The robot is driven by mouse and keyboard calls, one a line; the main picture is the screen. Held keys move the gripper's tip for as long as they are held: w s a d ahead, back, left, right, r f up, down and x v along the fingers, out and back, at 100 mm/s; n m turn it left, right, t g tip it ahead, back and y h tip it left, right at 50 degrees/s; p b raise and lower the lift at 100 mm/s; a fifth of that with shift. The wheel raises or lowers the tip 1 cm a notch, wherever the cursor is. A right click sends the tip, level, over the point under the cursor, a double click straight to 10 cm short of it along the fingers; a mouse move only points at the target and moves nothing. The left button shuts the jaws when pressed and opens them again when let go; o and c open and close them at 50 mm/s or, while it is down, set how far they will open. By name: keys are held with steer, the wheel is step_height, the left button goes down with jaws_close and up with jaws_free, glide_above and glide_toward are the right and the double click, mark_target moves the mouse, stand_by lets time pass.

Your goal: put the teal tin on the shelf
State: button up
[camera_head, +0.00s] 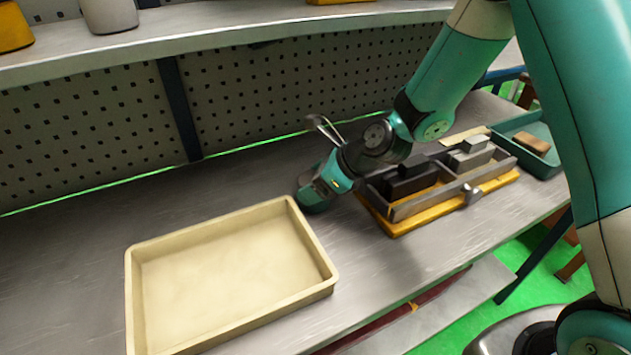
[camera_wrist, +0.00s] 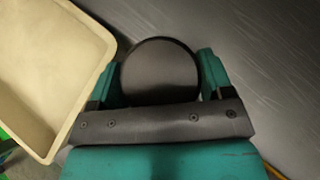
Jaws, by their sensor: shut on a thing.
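My gripper (camera_head: 322,190) is low over the workbench, just right of the cream tray's far corner. In the wrist view its two teal fingers stand on either side of a round tin with a dark grey top, and the gripper is shut on it. This is the teal tin (camera_wrist: 160,72); its side is mostly hidden by the fingers. In the head view only a dark teal lower part of the tin (camera_head: 313,205) shows, at or close to the bench top. The grey shelf (camera_head: 230,38) runs along the back, above the pegboard.
The empty cream tray (camera_head: 230,275) lies left of my gripper. A wooden-based rack of dark and grey blocks (camera_head: 440,185) stands to the right, with a teal bin (camera_head: 540,135) beyond. The shelf holds a yellow item (camera_head: 14,28) and a pale container (camera_head: 108,14).

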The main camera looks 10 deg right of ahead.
steer(key=shift+f, duration=0.15)
steer(key=o, duration=1.2)
